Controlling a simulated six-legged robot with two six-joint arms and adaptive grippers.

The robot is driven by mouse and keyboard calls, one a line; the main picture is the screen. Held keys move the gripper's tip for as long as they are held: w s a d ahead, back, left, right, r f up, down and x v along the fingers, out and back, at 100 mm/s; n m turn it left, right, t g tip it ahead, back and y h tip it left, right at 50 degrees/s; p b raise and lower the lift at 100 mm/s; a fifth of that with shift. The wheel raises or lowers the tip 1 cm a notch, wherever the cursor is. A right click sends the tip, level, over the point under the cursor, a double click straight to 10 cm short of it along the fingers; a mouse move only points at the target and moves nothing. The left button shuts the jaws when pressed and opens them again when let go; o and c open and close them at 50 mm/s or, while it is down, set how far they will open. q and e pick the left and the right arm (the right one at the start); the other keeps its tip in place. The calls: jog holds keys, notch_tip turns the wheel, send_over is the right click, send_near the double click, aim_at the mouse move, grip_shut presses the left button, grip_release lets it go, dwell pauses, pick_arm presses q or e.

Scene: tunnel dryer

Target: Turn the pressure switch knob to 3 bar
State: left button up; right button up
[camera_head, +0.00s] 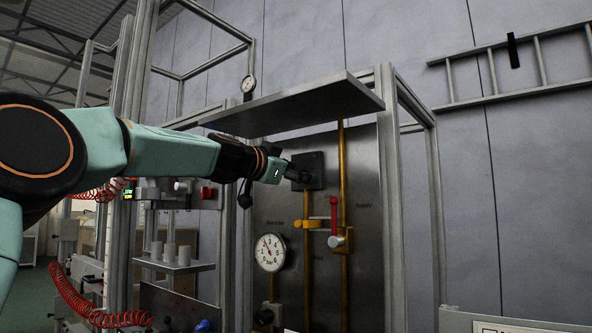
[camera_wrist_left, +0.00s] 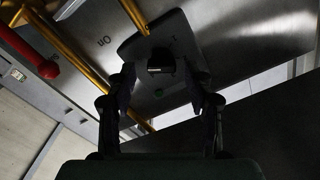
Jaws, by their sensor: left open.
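The dark pressure switch knob (camera_wrist_left: 161,61) sits on a grey plate (camera_wrist_left: 136,47) with rounded corners in the left wrist view. My left gripper (camera_wrist_left: 162,83) is open, with one finger on each side of the knob as seen there. I cannot tell whether the fingers touch it. In the head view my left gripper (camera_head: 297,173) reaches the dark switch plate (camera_head: 313,163) on the metal panel, and it hides the knob. The knob's setting cannot be read. A round white gauge (camera_head: 269,252) marked in bar is lower on the panel. My right gripper is not in view.
Yellow pipes (camera_head: 343,180) run down the panel beside the switch. A red lever (camera_head: 334,214) stands right below it. A metal shelf (camera_head: 300,106) overhangs the panel. Frame posts (camera_head: 390,200) flank it. A red coiled hose (camera_head: 85,307) hangs at the lower left.

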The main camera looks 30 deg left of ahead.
pick_arm(q)
jog(key=shift+w+a+f, duration=0.25)
jog(key=shift+w, duration=0.1)
jog(key=shift+a, duration=0.1)
jog(key=shift+c, duration=0.5)
jog(key=shift+s+d+r, duration=0.25)
jog(key=shift+s, duration=0.2)
jog(key=c, duration=0.4)
grip_shut()
